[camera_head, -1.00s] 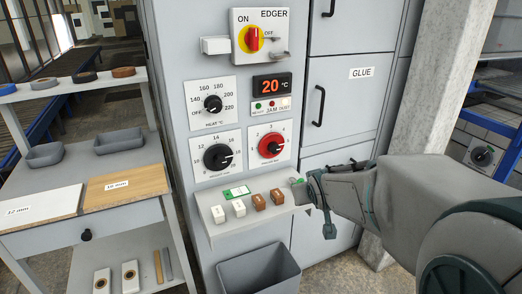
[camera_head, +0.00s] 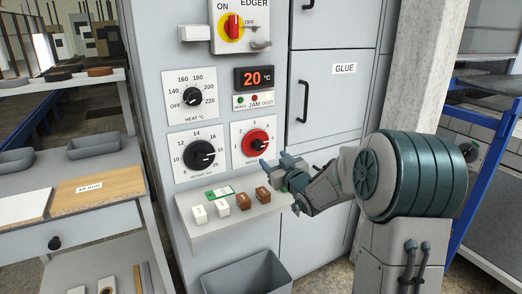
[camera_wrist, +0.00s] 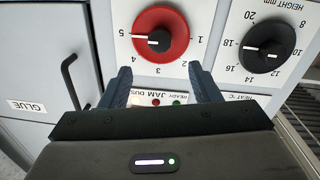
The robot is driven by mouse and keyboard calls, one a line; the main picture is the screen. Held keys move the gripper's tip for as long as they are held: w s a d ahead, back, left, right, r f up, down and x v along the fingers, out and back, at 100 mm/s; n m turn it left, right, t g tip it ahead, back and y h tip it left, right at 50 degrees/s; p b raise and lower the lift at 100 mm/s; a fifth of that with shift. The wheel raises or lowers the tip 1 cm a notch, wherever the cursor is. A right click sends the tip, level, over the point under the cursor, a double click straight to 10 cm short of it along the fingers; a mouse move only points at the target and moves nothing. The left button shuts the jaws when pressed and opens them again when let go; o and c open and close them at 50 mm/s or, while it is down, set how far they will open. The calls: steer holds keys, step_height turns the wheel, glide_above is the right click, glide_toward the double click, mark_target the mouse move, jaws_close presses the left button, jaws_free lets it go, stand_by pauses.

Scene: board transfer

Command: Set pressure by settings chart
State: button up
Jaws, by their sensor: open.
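The red knob (camera_head: 255,142) is on a white plate on the grey machine front, with a scale from 1 to 5. In the wrist view the red knob (camera_wrist: 174,22) has its white mark pointing left, close to the 5. My gripper (camera_head: 268,168) is open and empty, just below and to the right of the knob's plate in the head view. In the wrist view my gripper (camera_wrist: 162,78) has its fingers apart, with the knob beyond their tips and not touched. A small green and white card (camera_head: 219,193) lies on the machine's shelf, its print too small to read.
The black height knob (camera_head: 199,155) is beside the red one, with the heat knob (camera_head: 193,96) above. The shelf (camera_head: 198,237) carries white and brown blocks. A grey bin (camera_head: 250,276) stands below. A GLUE cabinet (camera_head: 340,105) is on the right.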

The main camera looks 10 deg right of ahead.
mark_target(260, 146)
steer(key=x, duration=0.9)
steer(key=shift+w+a, duration=0.15)
steer(key=shift+w, duration=0.2)
steer(key=c, duration=1)
